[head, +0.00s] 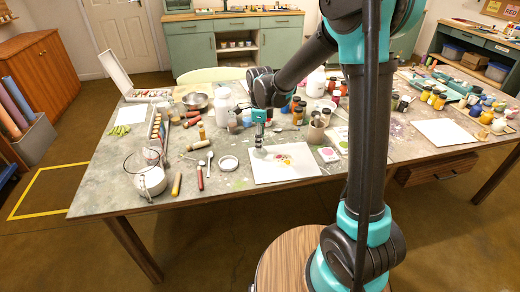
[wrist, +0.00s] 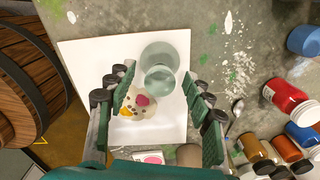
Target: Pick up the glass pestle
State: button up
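The glass pestle (wrist: 158,78) is clear, pale greenish glass with a round knob above a wider round base. In the head view the pestle (head: 259,152) shows small and pale just below my gripper (head: 259,128). In the wrist view my gripper (wrist: 158,92) is open, its two green-padded fingers apart. The pestle's knob lies between and just beyond the fingertips, with gaps on both sides. Whether any finger touches it is not visible; it looks untouched.
Red, pink and yellow pigment (wrist: 140,104) lies on the sheet beside the pestle. Jars, including a red one (wrist: 287,97), crowd the table to the right. The front table edge is near the sheet.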

grip_shut()
jog(key=shift+r, duration=0.1)
notch_tip(320, 180, up, 20)
dwell(0.7)
